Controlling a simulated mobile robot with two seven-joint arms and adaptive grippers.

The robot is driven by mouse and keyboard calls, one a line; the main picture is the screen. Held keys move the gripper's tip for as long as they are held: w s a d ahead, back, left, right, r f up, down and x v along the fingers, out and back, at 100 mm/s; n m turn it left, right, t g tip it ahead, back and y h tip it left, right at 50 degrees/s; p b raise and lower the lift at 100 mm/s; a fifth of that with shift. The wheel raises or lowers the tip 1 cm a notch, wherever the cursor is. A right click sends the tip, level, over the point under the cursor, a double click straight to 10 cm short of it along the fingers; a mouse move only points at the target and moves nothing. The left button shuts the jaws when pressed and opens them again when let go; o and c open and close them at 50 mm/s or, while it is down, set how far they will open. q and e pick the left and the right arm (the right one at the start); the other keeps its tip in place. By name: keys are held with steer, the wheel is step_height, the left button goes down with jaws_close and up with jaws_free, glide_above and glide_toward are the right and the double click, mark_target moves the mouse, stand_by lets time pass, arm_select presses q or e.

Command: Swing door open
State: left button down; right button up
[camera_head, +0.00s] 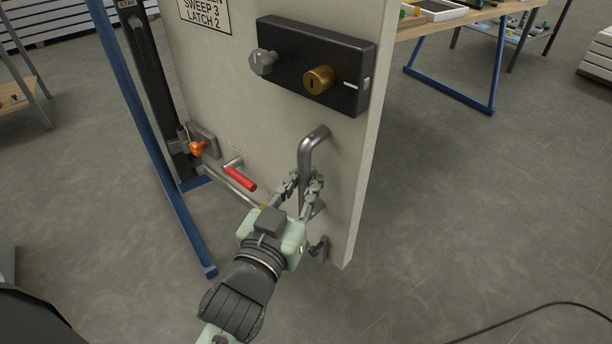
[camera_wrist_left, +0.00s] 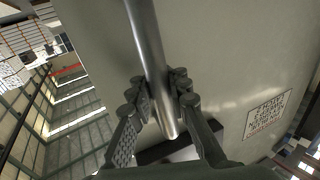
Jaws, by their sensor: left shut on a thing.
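The door (camera_head: 230,110) is a pale grey panel with a thick free edge on the right; open floor shows beyond that edge. A bent metal pull handle (camera_head: 311,150) stands out from its face. My left gripper (camera_head: 304,185) is shut on the lower part of this handle, one finger on each side. In the left wrist view the handle (camera_wrist_left: 147,40) runs down between the fingers of my left gripper (camera_wrist_left: 162,100), with the door face (camera_wrist_left: 230,60) behind. The fingers hide part of the handle's lower end. My right gripper is not in view.
A black lock box (camera_head: 313,62) with a grey knob and a brass cylinder is above the handle. A red-gripped lever (camera_head: 240,179) and an orange knob (camera_head: 197,149) sit left. Blue frame posts (camera_head: 150,140) flank the door's left side. A cable (camera_head: 530,312) lies on clear floor at right.

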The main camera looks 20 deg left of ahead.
arm_select(q)
steer(key=shift+d, duration=0.15)
steer(key=c, duration=1.4)
jaws_free()
steer(key=shift+s, duration=0.65)
steer(key=shift+s+d+f, duration=0.1)
steer(key=shift+s+d, duration=0.1)
steer(key=shift+s, duration=1.55)
steer(key=shift+s+d, duration=0.2)
steer(key=shift+s, duration=1.5)
